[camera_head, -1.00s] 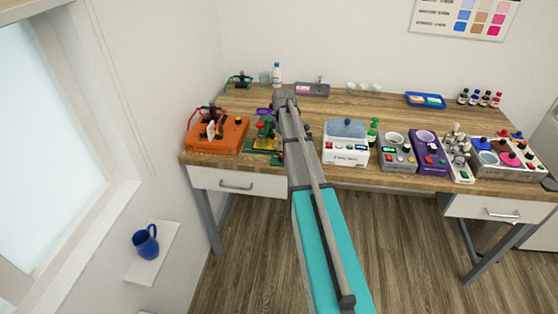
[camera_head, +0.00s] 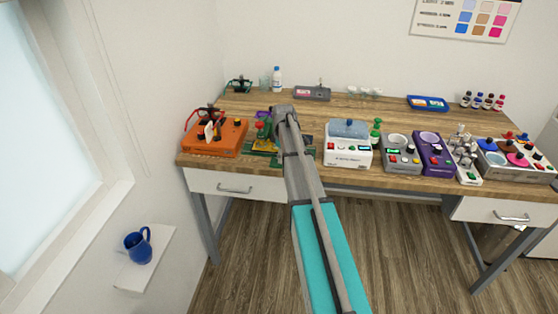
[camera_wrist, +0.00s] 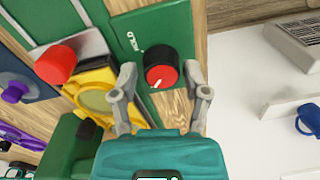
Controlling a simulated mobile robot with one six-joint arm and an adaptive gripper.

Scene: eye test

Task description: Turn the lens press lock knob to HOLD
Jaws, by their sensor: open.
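The lock knob (camera_wrist: 160,76), black with a red top and a white pointer line, sits on a green plate (camera_wrist: 168,22) in the wrist view. The pointer line points to the lower left. The word HOLD (camera_wrist: 132,42) is printed on the plate, up and left of the knob. My gripper (camera_wrist: 162,84) is open, with one grey finger on each side of the knob. I cannot tell whether either finger touches it. In the head view the green lens press base (camera_head: 258,152) is partly hidden by my arm, and the knob cannot be made out.
A red knob (camera_wrist: 55,65) and a yellow part (camera_wrist: 98,82) lie left of the gripper in the wrist view. In the head view an orange device (camera_head: 214,138) stands left of the press and a white device (camera_head: 347,155) stands right. A blue mug (camera_head: 138,246) is on a low shelf.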

